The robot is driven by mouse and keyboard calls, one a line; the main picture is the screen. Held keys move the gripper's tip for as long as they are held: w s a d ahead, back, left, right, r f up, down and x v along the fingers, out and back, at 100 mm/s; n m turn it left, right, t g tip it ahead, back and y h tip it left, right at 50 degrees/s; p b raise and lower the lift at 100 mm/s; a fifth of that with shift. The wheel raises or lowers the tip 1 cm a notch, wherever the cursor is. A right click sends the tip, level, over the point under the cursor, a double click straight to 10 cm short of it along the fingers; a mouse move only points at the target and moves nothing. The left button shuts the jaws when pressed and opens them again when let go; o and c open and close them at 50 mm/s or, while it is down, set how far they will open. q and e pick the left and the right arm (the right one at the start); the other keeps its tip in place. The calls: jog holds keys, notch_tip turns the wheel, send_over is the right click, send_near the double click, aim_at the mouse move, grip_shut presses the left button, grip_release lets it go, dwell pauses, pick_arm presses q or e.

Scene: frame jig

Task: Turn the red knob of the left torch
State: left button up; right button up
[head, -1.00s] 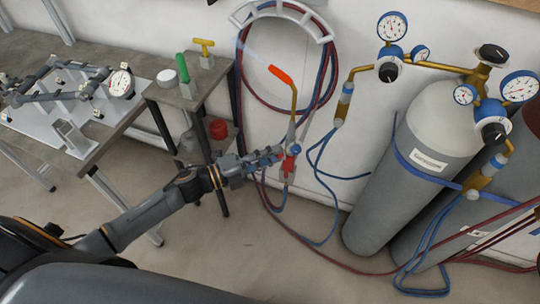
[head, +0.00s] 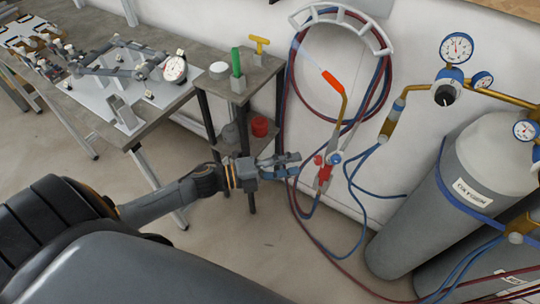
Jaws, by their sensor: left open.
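One torch (head: 340,100) hangs upright by the wall below the hose rack, with an orange-red tip and a brass neck. A faint pale blue streak extends from its tip. Low on its body are a red knob (head: 318,159) on the left and a blue knob (head: 335,158) on the right. My left gripper (head: 296,165) is open and empty, just left of the red knob, its fingers pointing at it with a small gap. The red knob is not between the fingers. No second torch is in view. My right gripper is not in view.
A small side table (head: 255,82) with a green and a yellow item stands behind my left arm; a red container (head: 260,126) sits on its lower shelf. Gas cylinders (head: 440,215) stand at right. Blue and red hoses (head: 350,250) hang and trail across the floor.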

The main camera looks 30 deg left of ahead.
pick_arm(q)
jog(key=v, duration=0.6)
jog(key=shift+s+a, duration=0.25)
jog(key=shift+a, duration=0.05)
